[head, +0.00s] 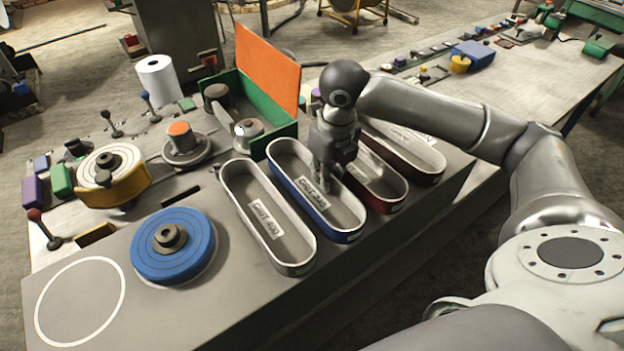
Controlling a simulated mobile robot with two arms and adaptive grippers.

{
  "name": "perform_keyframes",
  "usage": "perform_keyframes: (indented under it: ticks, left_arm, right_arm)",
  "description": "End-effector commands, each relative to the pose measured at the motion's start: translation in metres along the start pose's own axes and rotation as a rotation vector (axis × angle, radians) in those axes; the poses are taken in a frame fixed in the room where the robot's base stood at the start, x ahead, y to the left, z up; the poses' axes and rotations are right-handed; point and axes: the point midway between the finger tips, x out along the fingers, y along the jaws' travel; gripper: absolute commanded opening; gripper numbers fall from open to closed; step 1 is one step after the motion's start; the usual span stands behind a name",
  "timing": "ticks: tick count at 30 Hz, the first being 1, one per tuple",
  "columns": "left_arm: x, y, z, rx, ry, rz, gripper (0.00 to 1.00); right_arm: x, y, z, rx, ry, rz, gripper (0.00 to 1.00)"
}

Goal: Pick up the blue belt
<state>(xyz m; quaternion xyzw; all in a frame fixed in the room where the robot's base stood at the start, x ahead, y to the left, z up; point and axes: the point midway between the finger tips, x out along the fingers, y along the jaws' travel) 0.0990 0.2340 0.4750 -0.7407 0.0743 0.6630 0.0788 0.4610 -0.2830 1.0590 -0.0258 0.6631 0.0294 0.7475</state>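The blue belt (340,238) is a long loop with a blue outer side and a pale "GRIT" label inside. It lies on the grey bench top, between a grey belt (293,268) on its left and a dark red belt (383,206) on its right. My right gripper (322,186) points down over the blue belt, near its right long side. Its fingers are small and dark here, and I cannot tell whether they touch or enclose the belt wall. My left gripper is not in view.
Another dark belt (425,172) lies further right. An open green box (262,103) with an orange panel stands behind. A blue disc (160,262) sits on a hub at left. The front-left bench corner holds only a painted white circle (78,305).

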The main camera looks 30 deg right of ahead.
Motion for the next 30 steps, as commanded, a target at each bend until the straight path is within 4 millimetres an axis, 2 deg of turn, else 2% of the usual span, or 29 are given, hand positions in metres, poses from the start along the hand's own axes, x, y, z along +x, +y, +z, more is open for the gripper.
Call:
perform_keyframes:
  ticks: [6,10,23,30]
  left_arm:
    - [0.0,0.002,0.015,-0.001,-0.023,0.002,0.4]
    - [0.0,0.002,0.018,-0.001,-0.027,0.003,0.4]
    - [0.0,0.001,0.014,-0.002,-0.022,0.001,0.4]
    - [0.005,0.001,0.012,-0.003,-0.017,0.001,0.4]
  right_arm:
    - [0.002,0.0,0.0,0.0,-0.001,0.0,0.15]
    - [0.001,0.0,0.0,0.0,-0.001,0.0,0.0]
    - [0.0,0.0,0.001,0.0,-0.002,0.0,0.0]
    - [-0.019,0.0,0.004,0.0,-0.006,0.001,0.0]
